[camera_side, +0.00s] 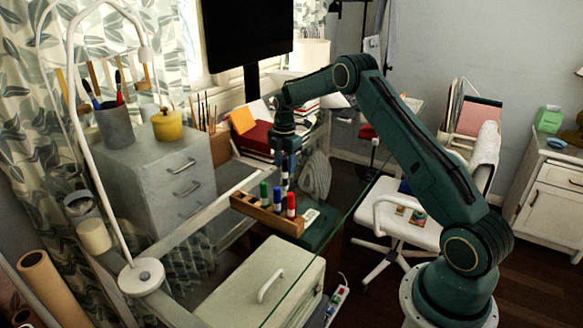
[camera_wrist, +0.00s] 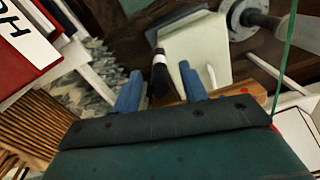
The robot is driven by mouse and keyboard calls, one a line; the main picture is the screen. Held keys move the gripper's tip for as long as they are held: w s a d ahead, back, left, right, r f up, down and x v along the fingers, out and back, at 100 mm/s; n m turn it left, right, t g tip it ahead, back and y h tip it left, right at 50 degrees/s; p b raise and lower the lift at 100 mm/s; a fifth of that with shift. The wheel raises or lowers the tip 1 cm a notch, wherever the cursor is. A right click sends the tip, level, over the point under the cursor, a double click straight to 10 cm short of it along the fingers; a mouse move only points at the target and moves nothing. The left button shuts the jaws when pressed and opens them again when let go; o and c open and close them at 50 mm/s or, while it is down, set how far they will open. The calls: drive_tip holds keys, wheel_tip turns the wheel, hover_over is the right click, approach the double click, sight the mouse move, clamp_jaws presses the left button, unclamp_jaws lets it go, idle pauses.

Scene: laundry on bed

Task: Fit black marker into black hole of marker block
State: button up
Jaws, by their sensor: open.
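The wooden marker block (camera_side: 268,215) lies on the glass top in the side view, with a green marker (camera_side: 264,193), a blue marker (camera_side: 277,197) and a red marker (camera_side: 291,204) upright in it. My gripper (camera_side: 287,172) points down just above and behind the block. In the wrist view its two blue fingers (camera_wrist: 160,86) are apart, and the black marker (camera_wrist: 160,72), with a white band, shows between them. Whether a finger touches it, and where its lower end is, I cannot tell. Part of the block (camera_wrist: 238,103) shows beside the right finger. The black hole cannot be made out.
A grey drawer cabinet (camera_side: 155,175) with a pen cup (camera_side: 115,125) and a yellow pot (camera_side: 167,126) stands left. A white lamp (camera_side: 142,276) stands in front. Red books (camera_side: 257,139) lie behind the block. A pale box (camera_side: 262,283) with a handle is in the foreground.

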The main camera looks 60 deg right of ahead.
clamp_jaws()
wheel_tip(320, 180, up, 20)
idle(1.0)
idle(0.4)
